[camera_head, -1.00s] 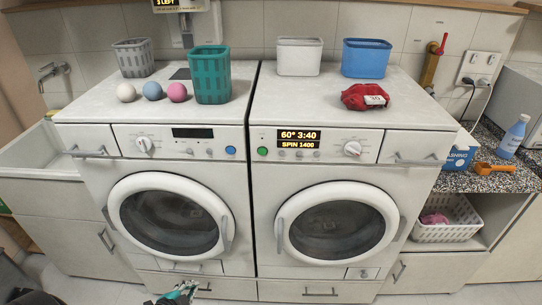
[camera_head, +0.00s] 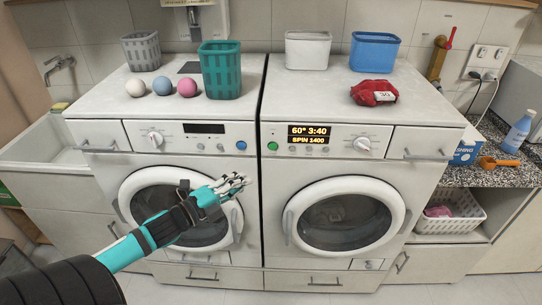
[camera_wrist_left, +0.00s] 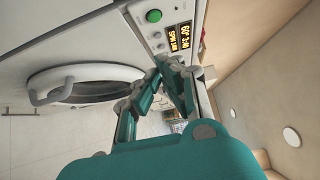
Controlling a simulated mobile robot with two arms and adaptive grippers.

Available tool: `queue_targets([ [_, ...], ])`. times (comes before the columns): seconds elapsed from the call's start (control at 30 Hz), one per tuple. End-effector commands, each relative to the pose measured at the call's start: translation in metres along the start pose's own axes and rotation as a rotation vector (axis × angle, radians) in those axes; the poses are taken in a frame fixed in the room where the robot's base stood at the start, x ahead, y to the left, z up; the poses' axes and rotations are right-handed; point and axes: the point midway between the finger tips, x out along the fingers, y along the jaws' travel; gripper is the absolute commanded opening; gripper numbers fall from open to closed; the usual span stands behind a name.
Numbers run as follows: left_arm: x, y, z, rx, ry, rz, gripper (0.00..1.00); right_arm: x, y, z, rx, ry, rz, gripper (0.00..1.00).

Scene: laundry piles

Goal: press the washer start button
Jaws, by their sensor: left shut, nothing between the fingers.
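The right-hand machine (camera_head: 345,178) is a white front-loader with a lit display (camera_head: 309,134) reading 60° 3:40 and SPIN 1400, so it looks like the washer. A round green button (camera_head: 272,146) sits left of that display; it also shows in the left wrist view as a green button (camera_wrist_left: 153,16). The left-hand machine (camera_head: 100,165) has a dark display (camera_head: 204,128) and a blue button (camera_head: 241,146). My left gripper (camera_head: 240,182) is shut and empty, in front of the left machine's door, below and left of the green button. My right gripper is not in view.
Both round doors look shut. A teal basket (camera_head: 221,72), three balls (camera_head: 161,86), a white bin (camera_head: 306,51), a blue bin (camera_head: 375,53) and a red bag (camera_head: 374,93) stand on top. A knob (camera_head: 362,144) sits right of the lit display. The green button's front looks clear.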

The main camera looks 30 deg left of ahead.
Motion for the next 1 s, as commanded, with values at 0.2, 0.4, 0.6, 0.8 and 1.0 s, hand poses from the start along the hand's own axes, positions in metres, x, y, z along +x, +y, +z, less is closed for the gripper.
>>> queue_targets([
  [0.2, 0.012, -0.002, 0.001, -0.002, -0.001, -0.002, 0.00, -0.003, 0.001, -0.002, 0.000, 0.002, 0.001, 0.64],
  [0.4, 0.045, -0.004, 0.001, -0.001, -0.002, -0.004, 0.00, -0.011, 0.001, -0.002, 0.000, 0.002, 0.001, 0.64],
  [0.6, 0.081, -0.004, 0.001, -0.002, -0.002, -0.002, 0.00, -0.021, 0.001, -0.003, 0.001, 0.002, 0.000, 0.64],
  [0.8, 0.111, -0.004, 0.011, 0.001, -0.003, 0.000, 0.00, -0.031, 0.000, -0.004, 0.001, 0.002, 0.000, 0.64],
  [1.0, 0.125, -0.001, 0.025, -0.002, -0.002, 0.001, 0.00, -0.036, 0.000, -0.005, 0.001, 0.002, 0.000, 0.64],
])
